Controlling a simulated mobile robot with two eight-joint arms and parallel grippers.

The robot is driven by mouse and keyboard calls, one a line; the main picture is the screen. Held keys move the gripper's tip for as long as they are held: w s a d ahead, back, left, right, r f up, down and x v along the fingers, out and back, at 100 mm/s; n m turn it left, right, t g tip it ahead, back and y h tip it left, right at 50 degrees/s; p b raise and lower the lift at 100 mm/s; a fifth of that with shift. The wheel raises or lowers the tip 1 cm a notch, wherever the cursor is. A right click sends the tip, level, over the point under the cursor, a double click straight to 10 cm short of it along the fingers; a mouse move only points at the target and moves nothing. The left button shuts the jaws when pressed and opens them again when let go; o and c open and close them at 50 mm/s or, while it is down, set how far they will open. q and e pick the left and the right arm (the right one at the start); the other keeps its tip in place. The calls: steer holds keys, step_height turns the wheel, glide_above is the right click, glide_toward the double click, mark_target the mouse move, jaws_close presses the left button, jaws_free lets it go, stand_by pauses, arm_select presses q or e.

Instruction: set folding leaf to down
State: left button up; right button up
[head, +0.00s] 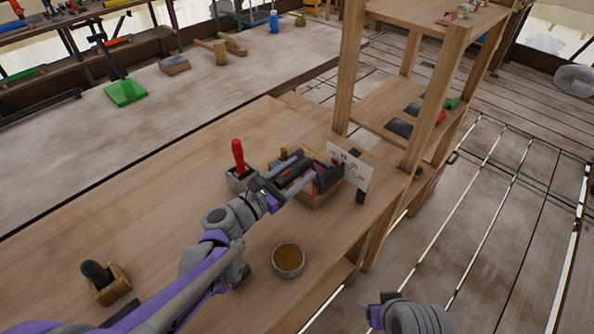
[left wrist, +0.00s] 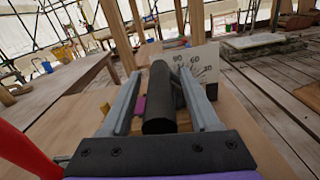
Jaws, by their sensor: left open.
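No part is plainly marked as the folding leaf; the light wooden worktop (head: 170,195) looks flat and level, and I cannot tell whether any section of it is hinged. My left gripper (head: 318,163) reaches over a small wooden box (head: 318,200) on this worktop. In the left wrist view its two fingers (left wrist: 160,62) stand apart, with a dark cylinder (left wrist: 159,98) showing between them, and gaps to both sides. My right arm shows only at the bottom edge of the head view; its fingers are not visible.
A white marked card (head: 350,168) stands behind the box. A red-handled tool (head: 238,153) in a grey holder, a round bowl (head: 289,258) and a black-knobbed block (head: 105,283) stand nearby. A wooden shelf post (head: 435,100) rises at right. The worktop's left middle is clear.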

arm_select(q)
jaws_close()
stand_by(1.4)
